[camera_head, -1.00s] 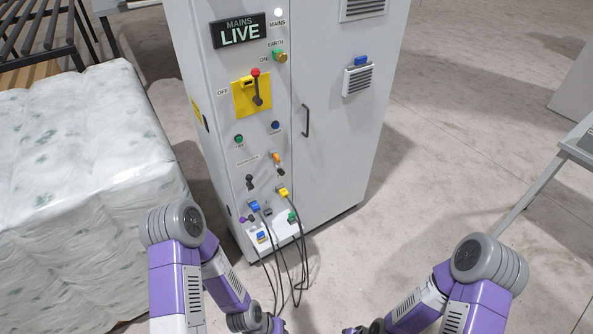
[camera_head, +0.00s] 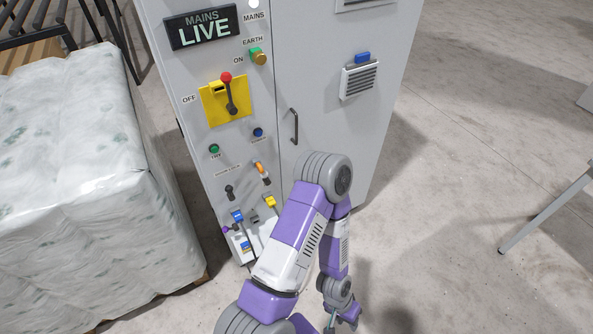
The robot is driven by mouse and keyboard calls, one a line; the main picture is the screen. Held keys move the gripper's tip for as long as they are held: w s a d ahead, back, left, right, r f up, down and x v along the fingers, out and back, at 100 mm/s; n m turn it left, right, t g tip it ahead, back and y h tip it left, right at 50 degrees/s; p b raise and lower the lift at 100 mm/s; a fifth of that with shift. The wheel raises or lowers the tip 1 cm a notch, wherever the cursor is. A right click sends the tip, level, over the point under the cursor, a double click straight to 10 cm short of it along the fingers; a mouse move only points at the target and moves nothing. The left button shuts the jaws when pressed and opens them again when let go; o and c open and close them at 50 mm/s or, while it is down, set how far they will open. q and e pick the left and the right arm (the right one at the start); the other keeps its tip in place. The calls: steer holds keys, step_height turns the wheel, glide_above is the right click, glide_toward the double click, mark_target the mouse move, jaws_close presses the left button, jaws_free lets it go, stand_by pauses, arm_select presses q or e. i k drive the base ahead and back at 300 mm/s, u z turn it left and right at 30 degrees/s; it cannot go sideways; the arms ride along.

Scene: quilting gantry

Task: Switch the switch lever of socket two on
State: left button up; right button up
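The grey cabinet's left panel carries a black lever (camera_head: 229,191) and an orange-tipped lever (camera_head: 262,172) low down. Under them are a blue plug (camera_head: 237,215) and a yellow plug (camera_head: 269,201) in sockets. The socket labels are too small to read, so I cannot tell which lever is socket two's. My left gripper (camera_head: 341,316) hangs low at the bottom edge, right of and apart from the levers. Its fingers are too small and cut off to judge. My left arm hides the lower right of the socket area. My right gripper is out of view.
A MAINS LIVE sign (camera_head: 204,28) and a yellow switch plate with a red-tipped handle (camera_head: 230,95) are above. A door handle (camera_head: 294,126) sits to the right. A wrapped white bale (camera_head: 80,190) stands close on the left. Open floor (camera_head: 470,150) lies right.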

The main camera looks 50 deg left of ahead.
mark_target(264, 175)
steer(key=u, duration=0.3)
steer(key=i, duration=0.75)
steer(key=u, duration=1)
steer(key=i, duration=0.2)
steer(key=u, duration=0.2)
